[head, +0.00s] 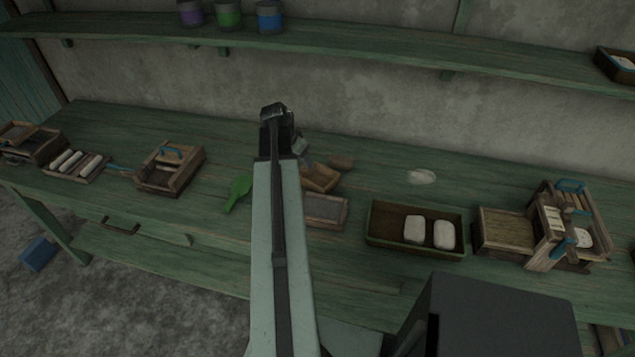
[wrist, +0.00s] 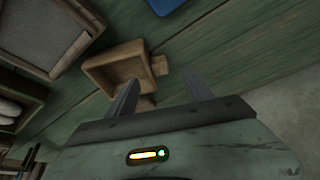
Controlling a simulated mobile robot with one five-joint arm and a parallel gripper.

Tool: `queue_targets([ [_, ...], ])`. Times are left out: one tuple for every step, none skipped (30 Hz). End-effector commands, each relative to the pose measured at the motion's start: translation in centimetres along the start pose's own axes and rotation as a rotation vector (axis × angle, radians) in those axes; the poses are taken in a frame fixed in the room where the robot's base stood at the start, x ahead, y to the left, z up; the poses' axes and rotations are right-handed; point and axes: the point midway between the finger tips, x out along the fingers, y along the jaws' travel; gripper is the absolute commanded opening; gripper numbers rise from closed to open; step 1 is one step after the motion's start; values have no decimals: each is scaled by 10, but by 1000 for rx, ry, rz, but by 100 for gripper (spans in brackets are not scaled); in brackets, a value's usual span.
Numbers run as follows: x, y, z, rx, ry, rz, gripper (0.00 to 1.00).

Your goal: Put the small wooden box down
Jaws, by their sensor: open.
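The small wooden box (head: 320,178) sits on the green bench, right of my arm in the head view. It is open-topped and light brown. In the wrist view the small wooden box (wrist: 112,68) lies at upper left, beyond the left finger and mostly outside the gap. My gripper (wrist: 160,78) is open, its two fingers apart and no box held between them. In the head view the wrist end of my arm shows above the bench, but the fingertips cannot be made out.
A grey-bottomed tray (head: 325,210) lies just in front of the box. A brown lump (head: 341,162) lies behind it. A green scoop (head: 237,192) is left of my arm. A dark tray (head: 385,222) with two white blocks stands to the right. Bare bench shows around the white patch (head: 421,177).

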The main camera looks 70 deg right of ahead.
Motion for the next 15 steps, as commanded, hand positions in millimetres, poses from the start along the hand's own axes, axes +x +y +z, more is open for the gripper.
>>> queue_targets([
  [10, 0, 2, 0, 0, 0, 60],
  [10, 0, 1, 0, 0, 0, 60],
  [8, 0, 1, -1, 0, -1, 60],
  [8, 0, 1, -1, 0, -1, 60],
  [9, 0, 1, -1, 0, -1, 60],
  [12, 0, 2, -1, 0, -1, 60],
  [16, 0, 3, -1, 0, -1, 60],
  [20, 1, 3, -1, -1, -1, 60],
  [27, 2, 5, -1, -1, -1, 60],
  [33, 2, 5, -1, -1, -1, 60],
  [39, 3, 6, -2, -1, -1, 60],
  [46, 4, 7, -2, -1, -1, 60],
  [52, 3, 7, -2, -1, -1, 60],
  [56, 3, 7, -3, -1, -1, 60],
  [60, 3, 6, -3, -1, -1, 60],
])
